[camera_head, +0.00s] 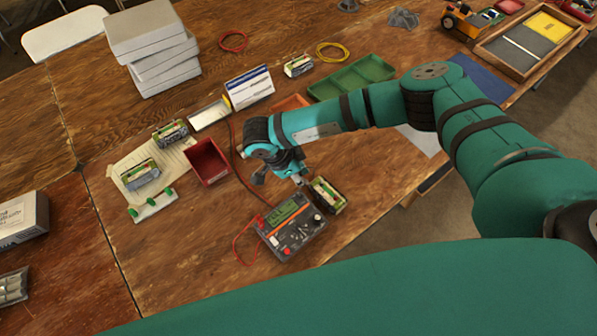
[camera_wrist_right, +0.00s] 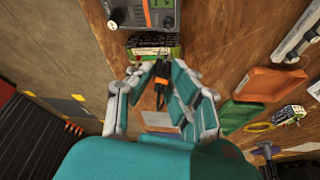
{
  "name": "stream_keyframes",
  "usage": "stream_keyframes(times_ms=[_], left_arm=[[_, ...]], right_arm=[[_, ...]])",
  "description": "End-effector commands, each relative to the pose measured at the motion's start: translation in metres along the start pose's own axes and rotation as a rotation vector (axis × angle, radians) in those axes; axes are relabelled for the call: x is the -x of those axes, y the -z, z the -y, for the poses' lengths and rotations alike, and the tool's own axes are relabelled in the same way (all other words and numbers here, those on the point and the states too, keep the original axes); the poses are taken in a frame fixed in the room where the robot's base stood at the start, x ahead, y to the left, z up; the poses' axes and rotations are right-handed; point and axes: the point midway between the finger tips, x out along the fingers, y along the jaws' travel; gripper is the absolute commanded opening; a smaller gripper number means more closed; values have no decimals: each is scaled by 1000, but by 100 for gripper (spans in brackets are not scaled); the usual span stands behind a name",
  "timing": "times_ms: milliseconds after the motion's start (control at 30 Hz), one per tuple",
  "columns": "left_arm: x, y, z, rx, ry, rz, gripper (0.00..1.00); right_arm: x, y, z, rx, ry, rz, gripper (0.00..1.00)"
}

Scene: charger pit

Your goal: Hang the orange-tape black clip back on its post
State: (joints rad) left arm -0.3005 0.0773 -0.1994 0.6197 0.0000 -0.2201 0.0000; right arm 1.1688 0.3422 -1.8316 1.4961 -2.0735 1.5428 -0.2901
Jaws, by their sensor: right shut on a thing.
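The black clip with orange tape (camera_wrist_right: 160,72) shows in the right wrist view, between the fingertips of my right gripper (camera_wrist_right: 160,77), which is shut on it. In the head view the right gripper (camera_head: 297,180) is over the table, just behind the charger and beside a battery pack (camera_head: 327,195); the clip is hard to make out there. The charger (camera_head: 290,225) has a green screen and a red lead at its left. It also shows at the top of the right wrist view (camera_wrist_right: 138,14), with the battery pack (camera_wrist_right: 153,49) before it. I cannot make out the post. My left gripper is not in view.
A red bin (camera_head: 207,162), a green tray (camera_head: 351,77), a propped card (camera_head: 248,87) and more battery packs (camera_head: 140,174) stand around the wooden table. Grey boxes (camera_head: 152,46) are stacked at the back left.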

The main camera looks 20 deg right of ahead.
Motion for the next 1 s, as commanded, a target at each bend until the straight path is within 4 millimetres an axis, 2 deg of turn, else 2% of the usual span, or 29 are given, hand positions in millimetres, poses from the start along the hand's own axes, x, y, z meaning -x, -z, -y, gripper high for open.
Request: stream_keyframes(times_ms=[1000], left_arm=[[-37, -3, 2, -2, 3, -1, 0]], right_arm=[[-55, -23, 0, -1, 0, 0, 0]])
